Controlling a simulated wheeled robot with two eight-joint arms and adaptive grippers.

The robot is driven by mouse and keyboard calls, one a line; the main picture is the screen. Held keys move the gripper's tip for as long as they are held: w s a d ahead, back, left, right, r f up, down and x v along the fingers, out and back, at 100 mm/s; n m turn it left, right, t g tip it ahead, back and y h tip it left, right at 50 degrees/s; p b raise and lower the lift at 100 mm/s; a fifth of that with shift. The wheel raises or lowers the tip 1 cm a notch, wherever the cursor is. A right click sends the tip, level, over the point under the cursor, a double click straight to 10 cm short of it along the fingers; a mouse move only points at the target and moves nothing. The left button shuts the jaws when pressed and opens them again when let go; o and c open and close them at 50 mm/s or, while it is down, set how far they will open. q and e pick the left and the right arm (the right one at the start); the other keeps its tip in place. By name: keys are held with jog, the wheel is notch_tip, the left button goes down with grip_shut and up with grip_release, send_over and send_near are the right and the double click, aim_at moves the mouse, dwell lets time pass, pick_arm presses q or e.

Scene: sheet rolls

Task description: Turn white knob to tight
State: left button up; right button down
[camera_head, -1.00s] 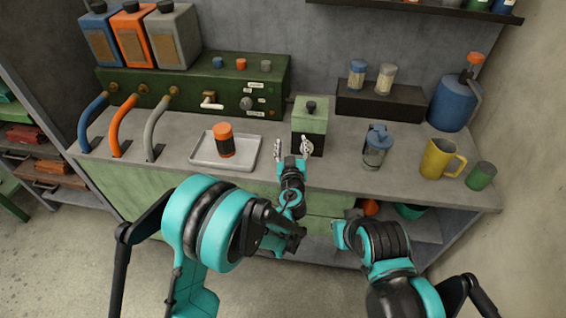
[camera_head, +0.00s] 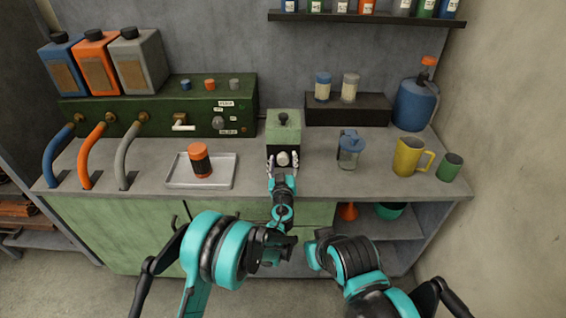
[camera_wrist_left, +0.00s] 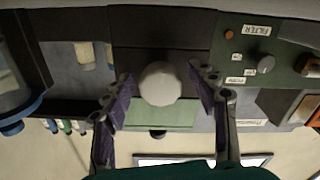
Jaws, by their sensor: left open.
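A white round knob (camera_head: 283,158) sits on the front of a small green and black box (camera_head: 284,127) on the counter. The box has a black knob on top. In the left wrist view the white knob (camera_wrist_left: 159,83) lies between the two fingers. My left gripper (camera_head: 283,163) is open in front of the box, with a finger on each side of the knob. In the left wrist view the gripper (camera_wrist_left: 160,88) shows gaps between both fingers and the knob. My right arm shows at the lower right, but its fingers cannot be made out.
A grey tray (camera_head: 222,178) with an orange and black jar (camera_head: 200,160) stands left of the box. A glass jar with blue lid (camera_head: 350,150) and a yellow jug (camera_head: 408,157) stand to the right. A green panel (camera_head: 160,112) with hoses is behind.

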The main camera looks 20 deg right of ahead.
pick_arm(q)
jog(key=c, duration=1.2)
jog(key=shift+o, duration=0.2)
